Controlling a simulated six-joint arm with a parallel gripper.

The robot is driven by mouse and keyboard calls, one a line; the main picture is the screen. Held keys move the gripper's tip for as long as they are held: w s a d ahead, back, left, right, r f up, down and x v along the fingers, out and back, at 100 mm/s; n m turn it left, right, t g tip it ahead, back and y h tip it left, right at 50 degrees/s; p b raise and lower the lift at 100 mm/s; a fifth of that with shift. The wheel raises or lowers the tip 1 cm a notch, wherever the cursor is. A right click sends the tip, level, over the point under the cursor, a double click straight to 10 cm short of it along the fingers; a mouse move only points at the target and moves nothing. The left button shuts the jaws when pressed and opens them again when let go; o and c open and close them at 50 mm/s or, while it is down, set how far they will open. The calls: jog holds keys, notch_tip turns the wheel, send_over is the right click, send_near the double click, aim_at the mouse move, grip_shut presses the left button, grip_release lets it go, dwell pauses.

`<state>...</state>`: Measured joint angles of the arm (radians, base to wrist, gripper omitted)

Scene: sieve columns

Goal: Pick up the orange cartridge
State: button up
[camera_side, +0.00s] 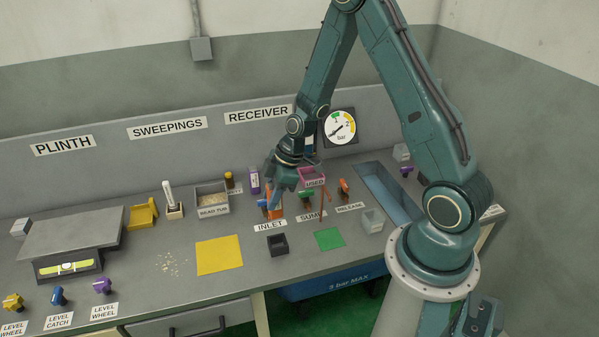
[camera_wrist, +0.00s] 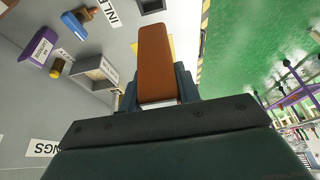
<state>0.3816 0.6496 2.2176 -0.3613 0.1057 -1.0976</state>
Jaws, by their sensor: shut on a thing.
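The orange cartridge (camera_wrist: 154,62) is a long block. In the wrist view it sticks out from between the two jaws of my gripper (camera_wrist: 157,100), which are shut on it. In the side view my gripper (camera_side: 276,191) points down above the INLET area, with the orange cartridge (camera_side: 275,208) partly hidden below it. The cartridge seems to be held above the bench, but I cannot tell how high.
A blue valve handle (camera_side: 262,203) is close to the left of the cartridge. A purple cartridge (camera_side: 254,180), a bead tub (camera_side: 211,198) and a pink USED bin (camera_side: 312,176) stand nearby. A yellow mat (camera_side: 219,255) is bare.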

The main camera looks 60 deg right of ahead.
aim_at(271, 185)
jog(key=shift+r, duration=2.8)
